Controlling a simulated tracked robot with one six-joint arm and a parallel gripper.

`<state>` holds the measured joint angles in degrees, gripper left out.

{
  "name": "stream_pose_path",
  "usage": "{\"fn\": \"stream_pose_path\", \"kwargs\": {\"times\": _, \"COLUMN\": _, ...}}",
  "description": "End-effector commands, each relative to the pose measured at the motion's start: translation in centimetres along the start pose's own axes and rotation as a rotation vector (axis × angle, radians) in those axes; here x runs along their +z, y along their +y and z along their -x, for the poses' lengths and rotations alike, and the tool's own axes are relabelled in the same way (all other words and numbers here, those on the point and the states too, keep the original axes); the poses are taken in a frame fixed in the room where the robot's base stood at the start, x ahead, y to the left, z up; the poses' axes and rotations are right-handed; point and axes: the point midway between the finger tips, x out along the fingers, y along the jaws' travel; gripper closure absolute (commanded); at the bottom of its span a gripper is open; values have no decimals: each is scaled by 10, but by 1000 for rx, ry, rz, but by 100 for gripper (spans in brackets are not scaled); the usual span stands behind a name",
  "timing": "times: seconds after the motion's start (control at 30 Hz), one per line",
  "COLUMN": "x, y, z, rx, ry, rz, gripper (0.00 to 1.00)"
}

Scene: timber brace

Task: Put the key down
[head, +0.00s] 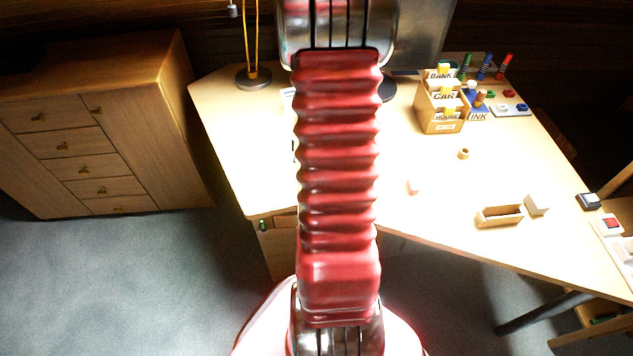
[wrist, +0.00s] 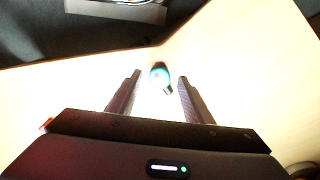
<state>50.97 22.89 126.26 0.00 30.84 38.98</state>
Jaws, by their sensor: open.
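My gripper (wrist: 159,78) is open in the wrist view, with its two dark fingers apart over a pale, brightly lit surface. A small teal thing with a dark end, perhaps the key (wrist: 160,76), shows between the fingertips. There are gaps between it and both fingers. I cannot tell its exact shape or height. In the head view my red arm hides the middle of the desk, and I cannot make out my gripper there.
The desk (head: 400,235) carries a sorter (head: 440,105) labelled BANK, CAR and HOUSE at the back right. A small open wooden box (head: 500,215) and a pale block (head: 537,205) lie nearer. A drawer cabinet (head: 100,140) stands left. A lamp base (head: 253,79) is at the back.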

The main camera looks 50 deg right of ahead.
Motion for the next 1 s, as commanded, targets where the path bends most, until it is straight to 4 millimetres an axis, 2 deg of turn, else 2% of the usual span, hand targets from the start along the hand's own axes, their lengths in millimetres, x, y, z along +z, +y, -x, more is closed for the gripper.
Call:
{"fn": "stream_pose_path", "kwargs": {"times": 0.6, "x": 0, "y": 0, "z": 91, "rx": -2, "ry": 3, "rz": 0, "gripper": 54}}
{"fn": "stream_pose_path", "kwargs": {"times": 0.8, "x": 0, "y": 0, "z": 107, "rx": -1, "ry": 1, "rz": 0, "gripper": 54}}
{"fn": "stream_pose_path", "kwargs": {"times": 1.0, "x": 0, "y": 0, "z": 109, "rx": 0, "ry": 0, "rz": 0, "gripper": 54}}
